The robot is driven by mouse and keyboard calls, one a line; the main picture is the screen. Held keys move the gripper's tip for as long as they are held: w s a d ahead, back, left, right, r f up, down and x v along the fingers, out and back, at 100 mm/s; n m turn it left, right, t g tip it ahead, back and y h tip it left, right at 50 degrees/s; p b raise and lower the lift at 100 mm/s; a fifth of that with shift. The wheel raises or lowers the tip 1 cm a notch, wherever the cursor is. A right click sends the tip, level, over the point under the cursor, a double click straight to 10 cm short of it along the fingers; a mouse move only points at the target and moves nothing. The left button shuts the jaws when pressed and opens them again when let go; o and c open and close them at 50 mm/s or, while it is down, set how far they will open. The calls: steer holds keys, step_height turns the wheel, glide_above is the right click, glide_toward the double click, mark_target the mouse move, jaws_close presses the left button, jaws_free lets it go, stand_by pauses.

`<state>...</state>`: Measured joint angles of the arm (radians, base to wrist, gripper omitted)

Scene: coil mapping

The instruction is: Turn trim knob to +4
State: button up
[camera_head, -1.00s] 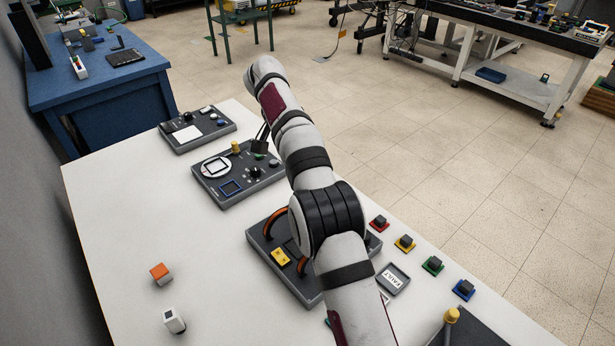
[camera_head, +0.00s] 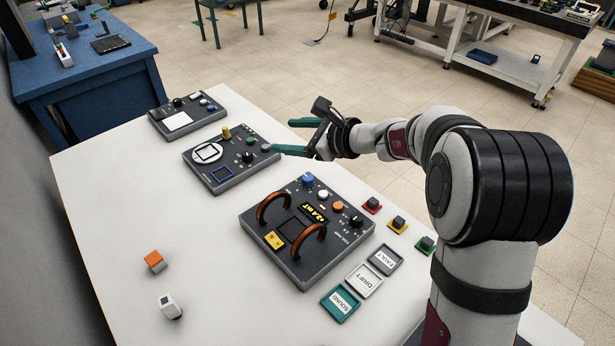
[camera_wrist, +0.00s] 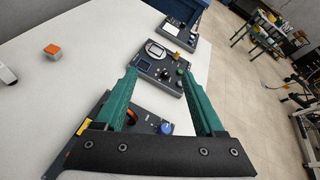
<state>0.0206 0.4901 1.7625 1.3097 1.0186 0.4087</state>
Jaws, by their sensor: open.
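A black knob (camera_head: 248,157) stands on the middle dark panel (camera_head: 213,186). Another black knob (camera_head: 356,221) with small marks around it stands at the right of the near panel (camera_head: 317,279). Labels are too small to tell which is the trim knob or where either points. My gripper (camera_head: 281,136) is open and empty, its green fingers spread above the right end of the middle panel. In the wrist view, my gripper (camera_wrist: 158,72) frames that panel's right part between its fingertips. No contact with a knob shows.
The near panel has orange-brown handles (camera_head: 273,204), a blue knob (camera_head: 308,181) and a lit display (camera_head: 314,212). Labelled trays (camera_head: 340,304) and coloured-base buttons (camera_head: 397,224) lie beside it. A far panel (camera_head: 187,114) stands behind. Two small blocks (camera_head: 155,261) sit on open white table at left.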

steer(key=s+d+f+m+t+h, duration=0.15)
steer(key=d+m+t+h, duration=0.25)
steer(key=d+m, duration=0.5)
glide_toward(307, 177)
steer(key=x, duration=1)
steer(key=shift+w, duration=0.1)
steer(key=shift+d, duration=0.1)
jaws_close()
